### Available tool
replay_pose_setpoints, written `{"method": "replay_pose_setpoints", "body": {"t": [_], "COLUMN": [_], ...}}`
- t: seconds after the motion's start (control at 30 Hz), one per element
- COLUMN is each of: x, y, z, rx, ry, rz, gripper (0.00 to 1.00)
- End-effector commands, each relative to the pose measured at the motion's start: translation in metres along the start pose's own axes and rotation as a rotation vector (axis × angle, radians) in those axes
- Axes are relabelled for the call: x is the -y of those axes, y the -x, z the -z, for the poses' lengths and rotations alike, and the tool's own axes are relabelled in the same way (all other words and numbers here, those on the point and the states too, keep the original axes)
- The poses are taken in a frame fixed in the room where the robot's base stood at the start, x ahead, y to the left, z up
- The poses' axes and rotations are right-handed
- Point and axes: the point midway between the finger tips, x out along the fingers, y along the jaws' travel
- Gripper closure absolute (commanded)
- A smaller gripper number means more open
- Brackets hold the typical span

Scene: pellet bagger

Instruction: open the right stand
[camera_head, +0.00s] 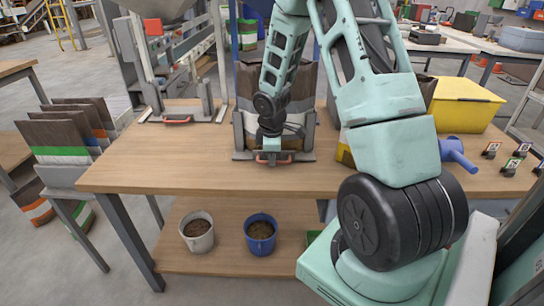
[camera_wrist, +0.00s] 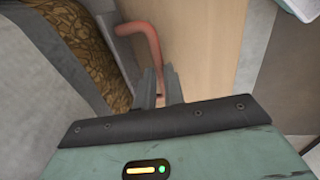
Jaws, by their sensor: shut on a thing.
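The right stand (camera_head: 240,154) is a grey metal frame on the wooden table, in the middle of the head view. A bag with a dark top stands in it, partly hidden by my arm; its brown pellets (camera_wrist: 95,35) show in the wrist view. A red handle (camera_head: 273,158) sits low at the stand's front and shows as a bent red bar (camera_wrist: 146,40) in the wrist view. My gripper (camera_head: 272,148) points down at this handle. Its fingers (camera_wrist: 160,88) are shut on the handle, whose gripped part is mostly hidden between them.
A left stand (camera_head: 214,112) with its own red handle (camera_head: 178,119) is at the table's back left. A yellow bin (camera_head: 465,105) and a blue scoop (camera_head: 455,152) are at the right. The table's (camera_head: 150,165) front left is clear. Two buckets sit on the lower shelf.

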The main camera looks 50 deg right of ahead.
Motion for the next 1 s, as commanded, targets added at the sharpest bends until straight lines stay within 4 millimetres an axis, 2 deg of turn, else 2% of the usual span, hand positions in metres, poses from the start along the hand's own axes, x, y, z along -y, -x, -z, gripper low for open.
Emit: {"method": "replay_pose_setpoints", "body": {"t": [0.03,0.07,0.1,0.13,0.43,0.57,0.67,1.0], "x": [0.000,0.000,0.000,0.000,0.000,-0.001,-0.002,-0.002], "y": [0.000,0.000,0.000,0.000,0.002,0.013,0.031,0.111], "z": [0.000,0.000,0.000,0.000,0.000,0.000,0.000,0.000], "rx": [0.000,0.000,0.000,0.000,0.000,-0.001,-0.002,-0.001], "ry": [0.000,0.000,0.000,0.000,0.000,-0.002,-0.002,-0.002], "rz": [0.000,0.000,0.000,0.000,-0.001,-0.002,-0.004,-0.005], "gripper": [1.00,0.84,0.73,0.68,0.68,0.68,0.68,0.68]}}
